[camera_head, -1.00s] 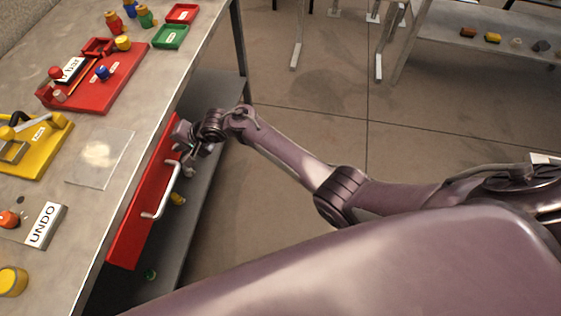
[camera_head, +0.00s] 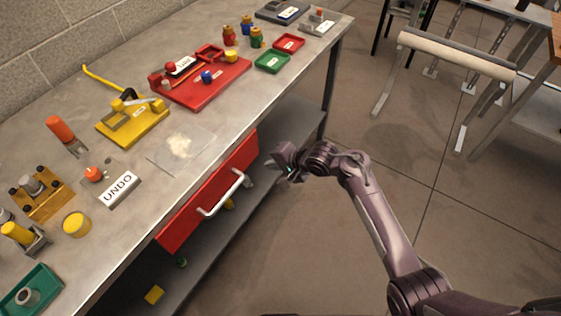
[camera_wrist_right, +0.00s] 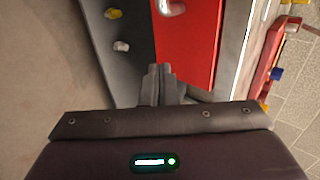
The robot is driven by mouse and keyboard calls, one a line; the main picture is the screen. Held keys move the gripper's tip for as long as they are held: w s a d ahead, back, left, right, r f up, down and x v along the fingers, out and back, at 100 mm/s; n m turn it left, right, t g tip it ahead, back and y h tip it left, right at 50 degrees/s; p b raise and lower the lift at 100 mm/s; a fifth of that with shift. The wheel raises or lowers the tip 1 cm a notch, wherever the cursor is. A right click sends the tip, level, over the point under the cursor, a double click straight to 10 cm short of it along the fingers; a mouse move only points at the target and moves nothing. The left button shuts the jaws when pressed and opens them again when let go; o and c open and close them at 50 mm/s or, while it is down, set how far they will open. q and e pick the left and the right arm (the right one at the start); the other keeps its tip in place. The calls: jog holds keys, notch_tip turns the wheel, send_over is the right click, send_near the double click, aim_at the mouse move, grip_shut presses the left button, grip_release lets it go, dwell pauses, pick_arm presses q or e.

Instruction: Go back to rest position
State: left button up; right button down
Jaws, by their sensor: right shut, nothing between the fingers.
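My right gripper (camera_head: 276,163) is just off the front of the metal workbench (camera_head: 262,128), near the far end of the red drawer (camera_head: 212,190). In the right wrist view its fingers (camera_wrist_right: 157,70) are shut and empty, pointing toward the red drawer front (camera_wrist_right: 187,45). The drawer's silver handle (camera_head: 222,193) is apart from the gripper. My left gripper is not in either view.
The bench top holds a red fixture (camera_head: 215,88), a yellow fixture (camera_head: 132,125), an UNDO block (camera_head: 118,188), and red and green trays (camera_head: 272,63). A lower shelf (camera_head: 285,135) holds small parts. Open floor (camera_head: 290,250) lies to the right of the bench.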

jog(key=s+d+f+n+h, duration=0.1)
jog(key=s+d+f, duration=0.3)
jog(key=s+f, duration=0.3)
jog(key=s+d+f+n+g+h, duration=0.1)
jog(key=s+d+f, duration=0.25)
jog(key=f, duration=0.55)
jog(key=s+d+f+n+h, duration=0.1)
jog(key=s+d+f, duration=0.2)
jog(key=s+f, duration=0.45)
jog(key=s+d+f+n+g+h, duration=0.1)
jog(key=s+d+f, duration=0.3)
jog(key=s, duration=0.5)
jog(key=s+d+f+n+g+h, duration=0.1)
jog(key=s+d+f, duration=0.4)
jog(key=s, duration=0.5)
jog(key=s+d+f+n+g+h, duration=0.1)
jog(key=s+d+f+n, duration=0.3)
jog(key=s, duration=0.6)
jog(key=shift+d+f+h, duration=0.25)
jog(key=shift+f+h, duration=0.65)
